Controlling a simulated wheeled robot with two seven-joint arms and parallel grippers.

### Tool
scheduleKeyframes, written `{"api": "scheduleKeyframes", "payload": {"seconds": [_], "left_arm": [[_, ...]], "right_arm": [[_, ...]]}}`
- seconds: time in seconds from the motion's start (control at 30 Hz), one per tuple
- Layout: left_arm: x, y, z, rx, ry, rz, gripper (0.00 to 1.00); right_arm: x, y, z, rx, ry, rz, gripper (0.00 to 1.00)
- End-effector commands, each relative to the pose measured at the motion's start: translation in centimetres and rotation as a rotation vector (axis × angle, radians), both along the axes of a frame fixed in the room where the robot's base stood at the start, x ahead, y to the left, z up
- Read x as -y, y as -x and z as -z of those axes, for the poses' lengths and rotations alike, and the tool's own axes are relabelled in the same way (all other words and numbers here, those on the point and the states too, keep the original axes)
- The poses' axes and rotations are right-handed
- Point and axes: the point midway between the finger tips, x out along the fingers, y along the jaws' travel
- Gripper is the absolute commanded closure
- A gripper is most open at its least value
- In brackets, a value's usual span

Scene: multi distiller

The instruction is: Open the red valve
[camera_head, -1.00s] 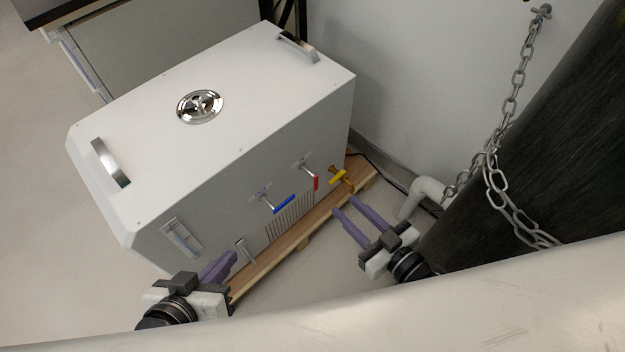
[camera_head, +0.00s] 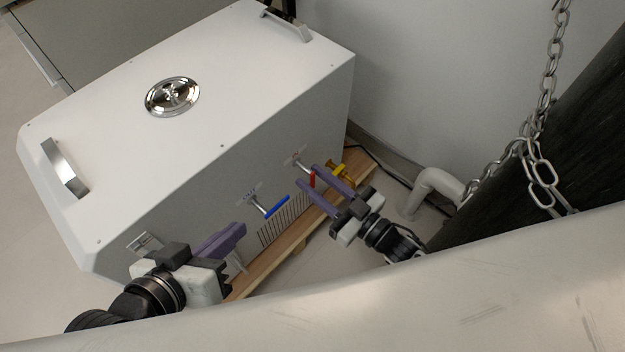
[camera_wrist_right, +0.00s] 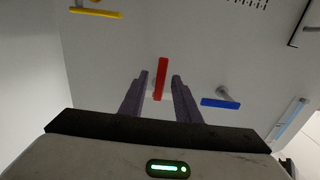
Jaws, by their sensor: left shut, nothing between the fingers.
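The red valve (camera_head: 312,179) sits on the front face of the white distiller box (camera_head: 225,155), between a blue-handled valve (camera_head: 277,207) and a yellow valve (camera_head: 340,172). Its red handle also shows in the right wrist view (camera_wrist_right: 161,78), upright between the finger tips. My right gripper (camera_head: 308,175) is open, its two purple fingers pointing at the red valve, one on each side of the handle. In the right wrist view the fingers (camera_wrist_right: 160,76) stand apart from the handle. My left gripper (camera_head: 240,230) is shut and empty near the box's lower left front.
The box stands on a wooden pallet (camera_head: 262,277). A metal handle (camera_head: 65,168) is on the box top.

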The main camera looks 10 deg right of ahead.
Motion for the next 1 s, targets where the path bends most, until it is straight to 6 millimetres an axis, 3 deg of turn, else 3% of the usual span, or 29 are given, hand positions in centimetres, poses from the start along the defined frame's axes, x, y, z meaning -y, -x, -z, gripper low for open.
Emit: {"api": "scheduleKeyframes", "payload": {"seconds": [0.37,0.4,0.57,0.6,1.0], "left_arm": [[0.14,-0.06,-0.41,0.011,0.013,0.0,1.0],[0.14,-0.06,-0.41,0.011,0.013,0.0,1.0],[0.14,-0.05,-0.4,0.011,0.013,0.0,1.0],[0.14,-0.05,-0.4,0.012,0.012,0.0,1.0],[0.11,-0.01,-0.4,0.009,0.009,0.001,1.0]], "right_arm": [[-0.55,-0.78,-0.02,-0.001,0.001,0.0,0.7],[-0.55,-0.78,-0.02,-0.001,0.001,0.0,0.72],[-0.53,-0.76,-0.02,-0.001,0.001,0.0,0.99],[-0.53,-0.76,-0.02,-0.001,0.001,0.0,1.0],[-0.42,-0.83,-0.06,0.032,0.051,0.0,1.0]]}}
